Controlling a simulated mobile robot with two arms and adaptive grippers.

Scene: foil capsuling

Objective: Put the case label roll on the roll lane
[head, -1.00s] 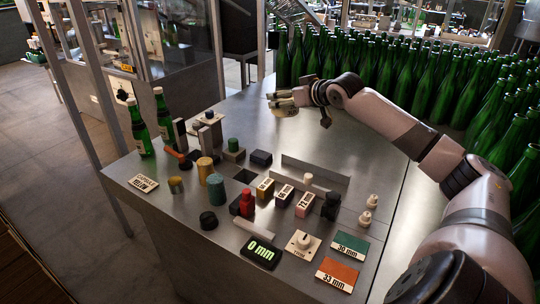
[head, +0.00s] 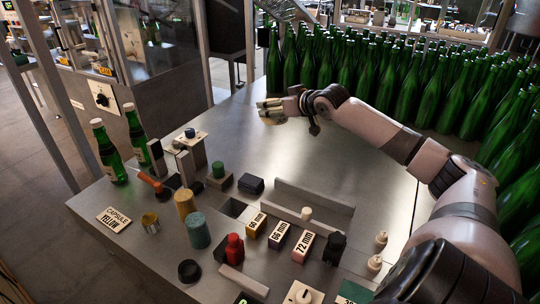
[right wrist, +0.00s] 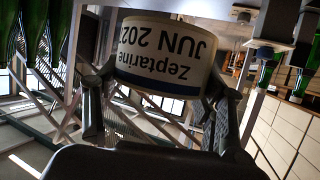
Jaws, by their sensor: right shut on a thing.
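My right gripper (head: 274,108) is over the far left part of the steel bench in the head view, its arm reaching in from the right. It is shut on the case label roll (right wrist: 165,55), a cream roll printed "Zeptarine" and "JUN 202", with a dark blue stripe. In the right wrist view the roll sits between both fingers. In the head view the roll is small and partly hidden by the fingers. Low grey rails (head: 314,196) stand mid-bench; I cannot tell whether they are the roll lane. My left gripper is not in view.
Many green bottles (head: 400,85) crowd the bench's far and right sides. Two more bottles (head: 108,155) stand at the left edge. Labelled blocks (head: 279,234), a teal cylinder (head: 198,229) and a black block (head: 250,183) fill the front.

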